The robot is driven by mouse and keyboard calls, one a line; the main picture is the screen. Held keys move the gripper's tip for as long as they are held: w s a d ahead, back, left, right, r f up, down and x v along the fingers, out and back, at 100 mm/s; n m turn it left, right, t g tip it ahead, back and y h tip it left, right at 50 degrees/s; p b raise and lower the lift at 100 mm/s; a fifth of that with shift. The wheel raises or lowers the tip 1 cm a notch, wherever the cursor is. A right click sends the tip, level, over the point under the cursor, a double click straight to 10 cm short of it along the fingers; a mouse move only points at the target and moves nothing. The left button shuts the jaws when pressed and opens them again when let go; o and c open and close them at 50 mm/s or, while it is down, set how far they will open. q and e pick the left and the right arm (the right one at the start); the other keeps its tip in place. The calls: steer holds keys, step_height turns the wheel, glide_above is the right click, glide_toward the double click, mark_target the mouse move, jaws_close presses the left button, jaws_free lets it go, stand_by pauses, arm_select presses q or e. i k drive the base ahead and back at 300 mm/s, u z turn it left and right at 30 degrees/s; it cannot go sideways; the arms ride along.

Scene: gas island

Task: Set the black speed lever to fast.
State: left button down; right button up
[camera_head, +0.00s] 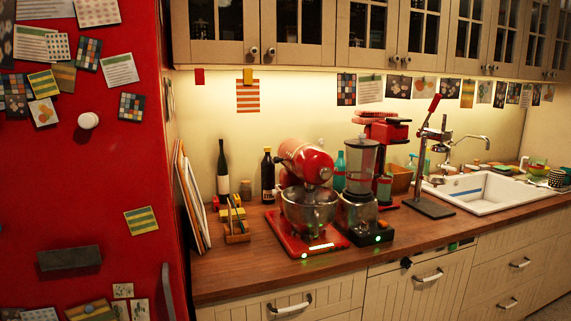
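A red stand mixer (307,162) with a metal bowl (309,208) stands on the wooden counter. Its head looks tilted up. Its red base has a lit strip at the front. Right beside it is a blender (360,190) on a dark base with a green light. I cannot make out the black speed lever on the mixer at this size. Neither of my grippers shows in this view.
A red fridge door (140,180) with pictures fills the left. Bottles, a small wooden rack (236,228) and boards stand left of the mixer. A lever press (430,160) and white sink (485,190) are right. The counter front (240,278) is clear at left.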

mark_target(277, 159)
steer(key=z, duration=0.75)
steer(key=i, duration=0.9)
steer(key=u, duration=1.6)
steer(key=k, duration=0.5)
steer(key=u, duration=0.3)
steer(key=i, duration=0.5)
steer(key=z, duration=0.1)
